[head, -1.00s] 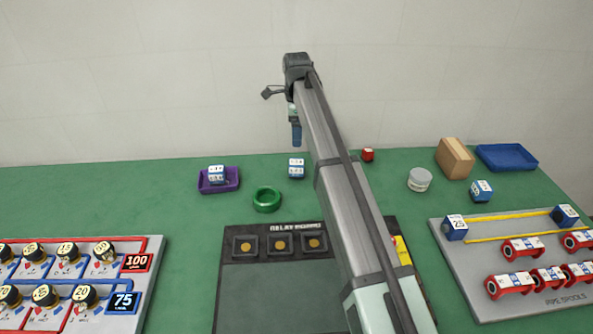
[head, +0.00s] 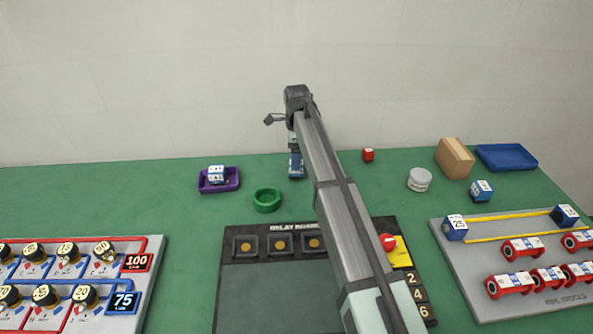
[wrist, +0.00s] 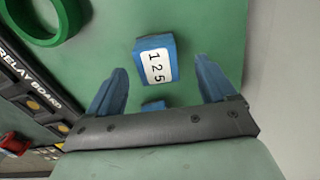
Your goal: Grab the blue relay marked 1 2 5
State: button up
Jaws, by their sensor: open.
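The blue relay (wrist: 155,62) has a white label reading 1 2 5 and rests on the green table. In the wrist view it lies between and slightly beyond the fingertips, apart from both. My gripper (wrist: 162,65) is open, with a blue finger on each side. A small blue piece (wrist: 153,106) shows near the palm; I cannot tell what it belongs to. In the head view my gripper (head: 295,160) is over the relay's spot behind the relay board, and largely hides the relay.
A green ring (head: 267,200) lies close by at the front left. A similar blue block (head: 217,174) sits in a purple tray (head: 218,188); another (head: 481,190) stands at right. The relay board (head: 265,275) is in front.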

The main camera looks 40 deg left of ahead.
notch_tip(320, 180, down, 5)
jog(key=shift+s+d+r, duration=0.1)
jog(key=shift+s, duration=0.05)
jog(key=shift+c, duration=0.4)
jog(key=c, duration=1.1)
